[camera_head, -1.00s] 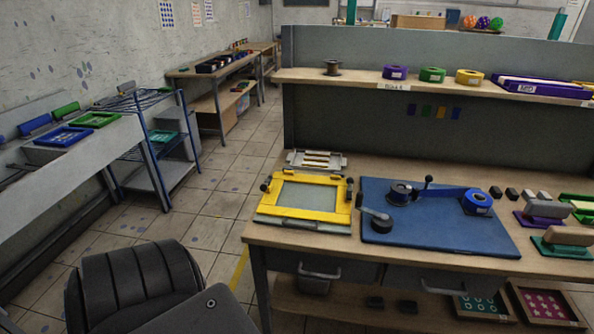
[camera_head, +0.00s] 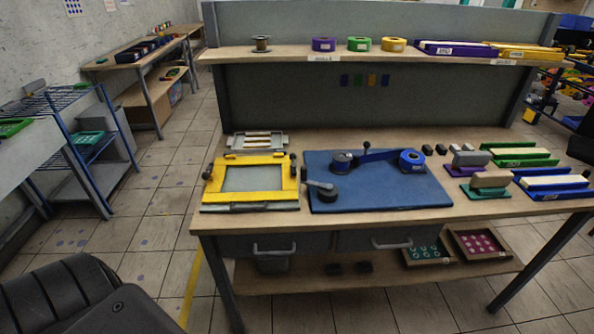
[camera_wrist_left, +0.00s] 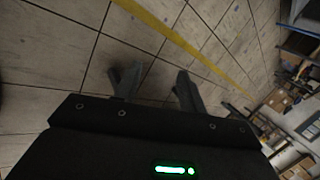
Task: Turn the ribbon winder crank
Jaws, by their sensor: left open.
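The ribbon winder sits on a blue base board (camera_head: 400,192) on the workbench (camera_head: 250,220). It carries a dark spool with a blue hub (camera_head: 342,161) at left and a blue ribbon roll (camera_head: 412,161) at right, with a blue band between them. A dark crank with a knob (camera_head: 325,190) lies at the board's left front; a small upright black knob (camera_head: 366,146) stands near the back. In the left wrist view my left gripper (camera_wrist_left: 152,80) is open and empty above the tiled floor, away from the winder. My right gripper is in neither view.
A yellow screen frame (camera_head: 250,202) lies left of the winder. Squeegee blocks and trays (camera_head: 493,180) stand at right. A shelf (camera_head: 290,57) above holds ribbon rolls. A blue rack (camera_head: 75,150) stands at left. Floor between rack and bench is free.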

